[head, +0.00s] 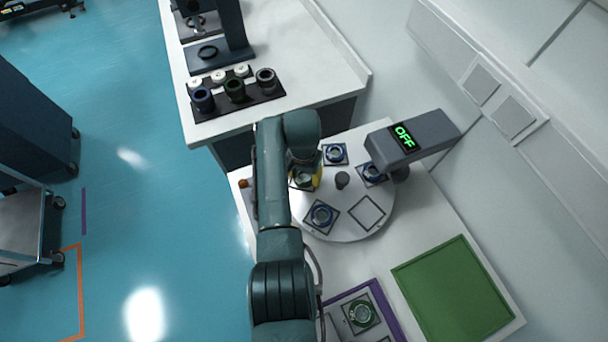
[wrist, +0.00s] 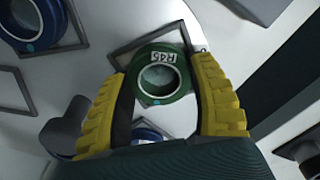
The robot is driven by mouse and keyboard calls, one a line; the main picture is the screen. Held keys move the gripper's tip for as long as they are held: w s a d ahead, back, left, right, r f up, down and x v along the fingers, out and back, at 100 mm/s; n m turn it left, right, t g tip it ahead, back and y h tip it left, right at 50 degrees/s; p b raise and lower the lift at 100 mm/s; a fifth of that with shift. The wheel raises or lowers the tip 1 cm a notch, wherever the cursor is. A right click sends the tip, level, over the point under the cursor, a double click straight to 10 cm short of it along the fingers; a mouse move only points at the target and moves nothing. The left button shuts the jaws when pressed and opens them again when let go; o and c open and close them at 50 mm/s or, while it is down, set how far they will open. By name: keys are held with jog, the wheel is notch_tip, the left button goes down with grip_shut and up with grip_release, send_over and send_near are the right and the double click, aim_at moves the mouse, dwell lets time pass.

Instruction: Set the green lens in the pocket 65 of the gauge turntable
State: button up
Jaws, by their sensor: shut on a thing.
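No pocket number is readable.
Blue lenses (head: 321,215) sit in other turntable pockets; one pocket (head: 366,212) is empty. A grey post (head: 342,180) stands mid-turntable. A gauge head (head: 415,138) reading OFF overhangs its right side. A purple tray (head: 385,304) holds another green lens (head: 361,313), beside a green mat (head: 452,290).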

jog(key=shift+w, duration=0.1)
jog(key=shift+f+b, duration=0.35)
jog(key=shift+f, duration=0.1)
jog(key=o, duration=1.1)
jog(key=shift+a+f, duration=0.1)
jog(key=shift+f, duration=0.05)
jog(key=shift+o, duration=0.2)
notch_tip(320, 180, up, 13)
jog(key=p, duration=0.3)
notch_tip(320, 180, up, 19)
jog(key=n+t, duration=0.3)
jog(key=t, duration=0.9)
send_over(304, 177)
jog(key=w+d, duration=0.4)
jog(key=w, duration=0.1)
jog(key=s+d+r+n+t, duration=0.1)
jog(key=s+r+t, duration=0.8)
jog(key=s+r, duration=0.9)
notch_tip(304, 177, up, 2)
jog(key=shift+d+r+t, duration=0.15)
jog(key=shift+d+t, duration=0.25)
jog(key=shift+d, duration=0.4)
